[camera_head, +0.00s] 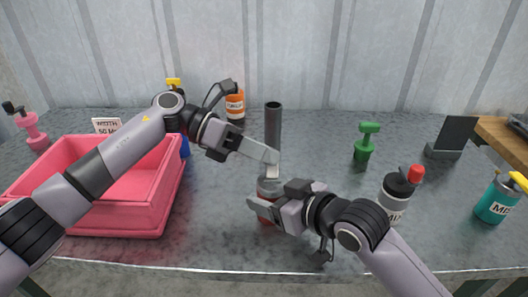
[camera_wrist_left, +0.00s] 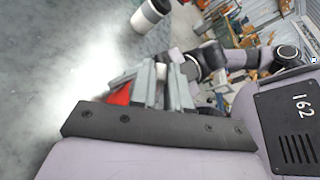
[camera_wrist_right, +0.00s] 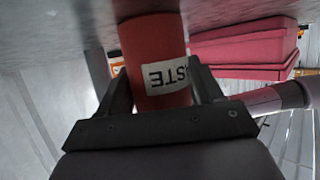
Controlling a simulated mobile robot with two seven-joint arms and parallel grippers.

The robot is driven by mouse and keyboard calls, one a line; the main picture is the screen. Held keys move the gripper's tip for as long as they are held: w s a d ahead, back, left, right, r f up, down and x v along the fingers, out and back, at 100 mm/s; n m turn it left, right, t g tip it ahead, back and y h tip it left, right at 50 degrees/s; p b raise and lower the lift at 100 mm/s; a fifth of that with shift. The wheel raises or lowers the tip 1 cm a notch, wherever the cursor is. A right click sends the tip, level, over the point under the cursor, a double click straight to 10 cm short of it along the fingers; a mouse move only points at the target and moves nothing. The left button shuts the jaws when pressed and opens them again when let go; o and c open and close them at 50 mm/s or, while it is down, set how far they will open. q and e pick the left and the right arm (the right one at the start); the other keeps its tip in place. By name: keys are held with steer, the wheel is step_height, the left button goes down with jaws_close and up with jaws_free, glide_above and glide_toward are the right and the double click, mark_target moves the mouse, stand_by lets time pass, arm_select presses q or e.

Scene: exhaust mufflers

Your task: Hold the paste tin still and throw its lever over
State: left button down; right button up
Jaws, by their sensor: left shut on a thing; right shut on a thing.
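The paste tin is a red can (camera_head: 266,219) with a grey top, standing near the front middle of the table. In the right wrist view its red body (camera_wrist_right: 155,45) shows a white label ending in "STE". My right gripper (camera_head: 264,206) is shut on the tin's body, with one finger on each side. My left gripper (camera_head: 271,163) is shut just above the tin's top, at the lever. The lever is mostly hidden by the fingers, so its angle cannot be told. In the left wrist view the left fingers (camera_wrist_left: 160,85) are close together, with a bit of red beside them.
A pink crate (camera_head: 155,222) stands at the left under my left arm. A grey pipe (camera_head: 273,125) stands upright behind the tin.

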arm_select(q)
steer(key=c, duration=1.1)
jaws_free()
steer(key=v, duration=1.2)
steer(key=shift+a, duration=0.1)
arm_select(e)
steer(key=o, duration=1.2)
steer(key=shift+s+d, duration=0.1)
